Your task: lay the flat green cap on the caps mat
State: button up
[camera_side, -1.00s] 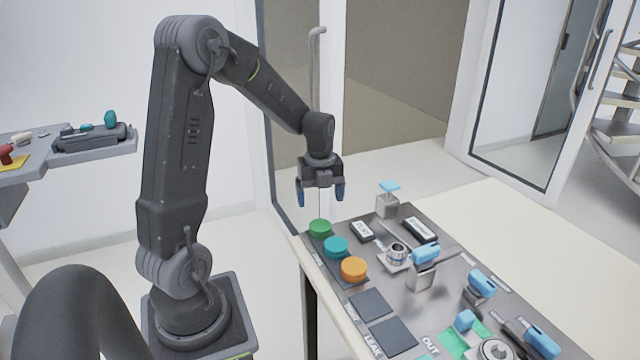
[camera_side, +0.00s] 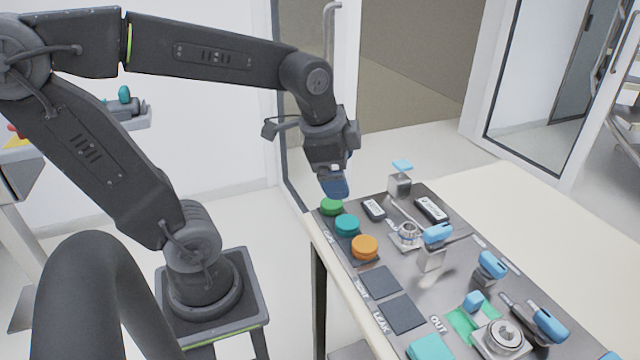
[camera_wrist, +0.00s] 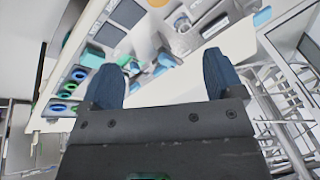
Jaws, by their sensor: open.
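A round green cap (camera_side: 331,206) sits at the far left end of a row on the grey panel (camera_side: 450,262). A teal cap (camera_side: 347,225) and an orange cap (camera_side: 365,247) follow it toward the front. Two dark square mats (camera_side: 380,281) lie beyond the orange cap; I cannot read clearly which one is for caps. My gripper (camera_side: 335,187) is tilted just above the green cap, apart from it. In the wrist view my gripper (camera_wrist: 165,68) is open, with nothing between its blue fingers. I cannot identify the green cap in that view.
A teal block (camera_side: 430,347) lies at the front. The pale table (camera_side: 540,215) behind the panel is clear.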

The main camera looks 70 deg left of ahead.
jog(key=s+d+n+t, duration=0.1)
jog(key=s+d+n, duration=0.3)
jog(key=s+n, duration=0.1)
jog(key=shift+s+d+r+n+t+h, duration=0.2)
jog(key=shift+d+r+n+t+h, duration=0.15)
jog(key=shift+n, duration=0.25)
dwell(0.7)
